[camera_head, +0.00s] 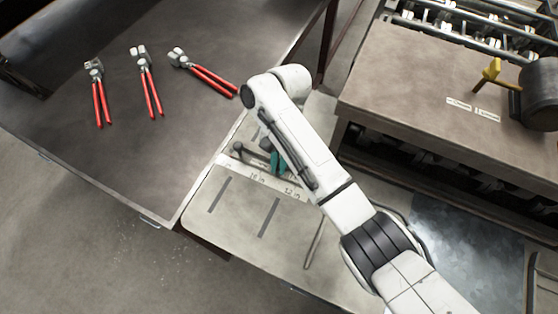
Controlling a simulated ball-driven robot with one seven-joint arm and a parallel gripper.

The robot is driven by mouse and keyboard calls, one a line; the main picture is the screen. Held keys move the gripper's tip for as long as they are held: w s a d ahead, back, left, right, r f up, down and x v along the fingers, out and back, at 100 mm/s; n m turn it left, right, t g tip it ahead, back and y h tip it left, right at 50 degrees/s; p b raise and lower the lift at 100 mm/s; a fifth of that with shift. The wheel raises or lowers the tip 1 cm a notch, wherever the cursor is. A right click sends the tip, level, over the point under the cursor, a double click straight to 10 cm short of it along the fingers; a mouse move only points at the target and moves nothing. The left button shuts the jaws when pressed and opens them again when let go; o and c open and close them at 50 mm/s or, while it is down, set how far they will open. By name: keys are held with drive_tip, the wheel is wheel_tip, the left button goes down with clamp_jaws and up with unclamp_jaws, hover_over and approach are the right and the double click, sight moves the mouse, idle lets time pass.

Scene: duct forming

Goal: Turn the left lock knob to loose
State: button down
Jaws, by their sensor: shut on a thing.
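My white arm reaches in from the lower right to the gap between the two benches. Its end bends down behind its own links, so my gripper and whatever it touches are hidden. A dark lever with a rounded end (238,148) shows just left of the arm, above a pale scale strip (250,181) with inch marks. Small teal parts (278,164) peek out beside the arm; I cannot tell what they belong to. I cannot make out the left lock knob or its setting.
Several red-handled hand tools, including this one (148,80), lie on the dark metal bench (120,165) at left. At right stands a brown-topped machine (410,90) with a yellow handle (488,74) and small labels. A pale slotted plate (245,225) lies below the scale.

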drive_tip(key=shift+n, duration=0.3)
drive_tip(key=shift+n+t+h, duration=0.15)
drive_tip(key=shift+n+h, duration=0.4)
drive_tip(key=shift+n, duration=0.8)
drive_tip(key=shift+n+t+h, duration=0.15)
drive_tip(key=shift+n+h, duration=0.4)
drive_tip(key=shift+n, duration=0.8)
drive_tip(key=c, duration=1.2)
unclamp_jaws()
drive_tip(key=shift+d, duration=0.15)
